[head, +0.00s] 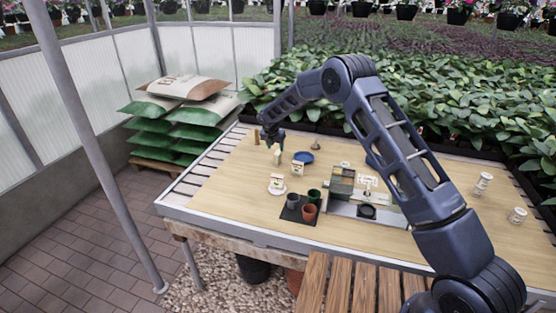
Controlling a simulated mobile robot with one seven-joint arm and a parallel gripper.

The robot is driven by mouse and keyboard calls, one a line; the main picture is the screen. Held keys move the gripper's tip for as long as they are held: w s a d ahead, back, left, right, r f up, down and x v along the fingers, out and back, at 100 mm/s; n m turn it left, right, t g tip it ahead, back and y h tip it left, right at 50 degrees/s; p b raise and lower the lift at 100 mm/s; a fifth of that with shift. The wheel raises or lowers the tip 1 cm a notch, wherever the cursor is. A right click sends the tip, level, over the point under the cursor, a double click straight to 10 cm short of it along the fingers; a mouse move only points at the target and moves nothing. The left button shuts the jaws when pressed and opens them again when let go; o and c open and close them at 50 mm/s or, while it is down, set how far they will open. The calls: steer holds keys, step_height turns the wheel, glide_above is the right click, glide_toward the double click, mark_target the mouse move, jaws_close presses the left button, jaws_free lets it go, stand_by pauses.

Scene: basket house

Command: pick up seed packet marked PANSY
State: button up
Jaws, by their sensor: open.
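My gripper (273,147) is at the far left part of the wooden table, pointing down with open, empty jaws. A small pale upright packet (277,158) stands just below and in front of it; I cannot tell whether they touch. Another pale packet (297,167) stands a little to the right, in front of a blue dish (303,157). A third (277,181) stands on a white saucer (278,190) nearer the front. The print on all of them is too small to read, so I cannot tell which is marked PANSY.
Dark, red and green pots (309,212) stand on a black tray (289,214) in the front middle. A compartmented box (342,186) is right of them. Two white containers (483,183) stand at the right. Leafy plants (440,110) line the back edge. The left front tabletop is clear.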

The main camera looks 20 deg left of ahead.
mark_target(277, 153)
steer(key=x, duration=0.5)
steer(key=shift+w+x, duration=0.2)
steer(key=shift+x, duration=2.65)
steer(key=shift+r, duration=0.1)
steer(key=shift+c, duration=0.2)
steer(key=c, duration=1)
